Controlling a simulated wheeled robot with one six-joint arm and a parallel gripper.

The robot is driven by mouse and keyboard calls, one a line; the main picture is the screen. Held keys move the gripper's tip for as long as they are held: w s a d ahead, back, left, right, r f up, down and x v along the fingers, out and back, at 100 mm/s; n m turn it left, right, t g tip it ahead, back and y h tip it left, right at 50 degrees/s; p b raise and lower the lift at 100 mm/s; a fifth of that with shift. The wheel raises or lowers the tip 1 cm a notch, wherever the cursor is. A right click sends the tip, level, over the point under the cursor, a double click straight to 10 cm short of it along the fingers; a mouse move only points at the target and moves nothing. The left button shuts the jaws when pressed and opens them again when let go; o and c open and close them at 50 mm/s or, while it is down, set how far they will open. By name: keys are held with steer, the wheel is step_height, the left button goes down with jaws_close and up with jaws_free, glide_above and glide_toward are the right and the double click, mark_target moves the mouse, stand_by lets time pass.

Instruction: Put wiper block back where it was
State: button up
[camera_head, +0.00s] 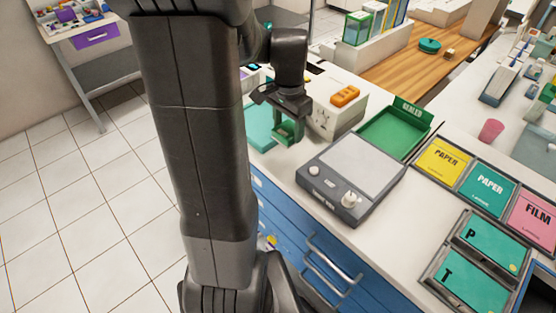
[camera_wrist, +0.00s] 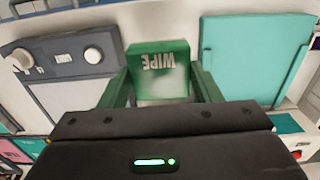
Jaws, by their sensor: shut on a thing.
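The wiper block is a green block with the word WIPE, which reads upside down in the wrist view (camera_wrist: 158,62). My gripper (camera_head: 284,118) is shut on it, with a finger on either side of the block. In the head view the wiper block (camera_head: 287,132) hangs under my gripper, over or close to the counter between a teal pad and a grey device. I cannot tell whether its lower side touches the surface. My wrist hides part of its near side in the wrist view.
The teal pad (camera_wrist: 250,50) lies beside the block. The grey device with knobs (camera_head: 345,195) is on the other side.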

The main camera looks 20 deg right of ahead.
mark_target(288, 129)
step_height(288, 129, down, 9)
stand_by(0.4)
steer(key=shift+f, duration=0.2)
steer(key=o, duration=0.9)
steer(key=shift+o, duration=0.2)
step_height(288, 129, up, 12)
steer(key=shift+r, duration=0.25)
